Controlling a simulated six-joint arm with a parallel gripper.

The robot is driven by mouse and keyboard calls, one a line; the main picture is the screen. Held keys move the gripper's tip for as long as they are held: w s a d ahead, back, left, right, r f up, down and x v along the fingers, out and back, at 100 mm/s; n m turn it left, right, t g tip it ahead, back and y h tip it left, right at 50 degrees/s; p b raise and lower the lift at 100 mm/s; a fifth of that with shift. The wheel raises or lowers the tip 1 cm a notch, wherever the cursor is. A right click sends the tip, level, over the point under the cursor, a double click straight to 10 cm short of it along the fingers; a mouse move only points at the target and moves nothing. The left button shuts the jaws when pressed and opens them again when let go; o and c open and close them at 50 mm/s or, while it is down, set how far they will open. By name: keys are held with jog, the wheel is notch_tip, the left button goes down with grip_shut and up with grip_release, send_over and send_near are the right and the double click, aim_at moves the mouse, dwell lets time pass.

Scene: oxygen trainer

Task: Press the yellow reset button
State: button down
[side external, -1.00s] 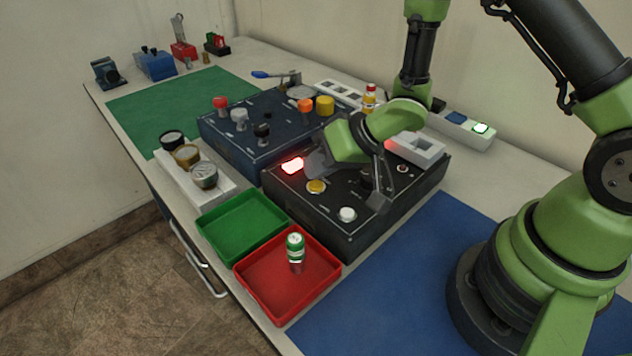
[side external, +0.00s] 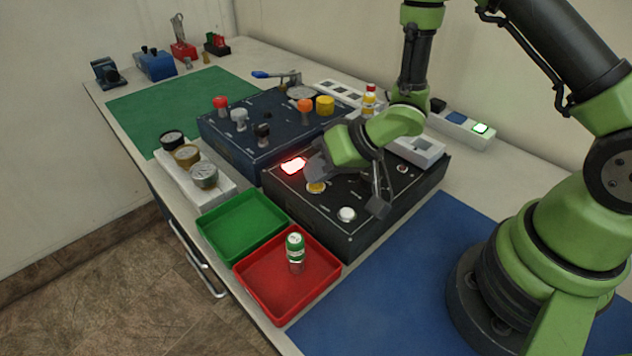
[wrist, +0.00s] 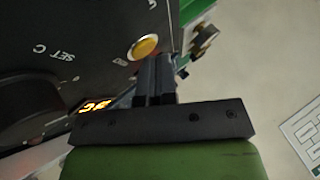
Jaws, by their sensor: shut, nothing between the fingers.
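The round yellow button (side external: 316,188) sits on top of the black control box (side external: 345,235), its upper edge partly covered by my gripper. My gripper (side external: 315,172) is just above and beside the button in the side view; I cannot tell whether they touch. In the wrist view the yellow button (wrist: 144,46) is just left of the tips of my gripper (wrist: 154,60). The two dark fingers are together with nothing between them.
A lit red lamp (side external: 293,166) and a white button (side external: 347,214) flank the yellow one on the box. A blue-grey box with knobs (side external: 225,145) stands behind. A red tray (side external: 290,306) with a green-capped vial (side external: 295,246) and a green tray (side external: 240,230) lie in front.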

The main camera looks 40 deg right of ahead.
dwell(0.4)
jog(key=shift+r, duration=0.75)
jog(key=shift+r, duration=2.5)
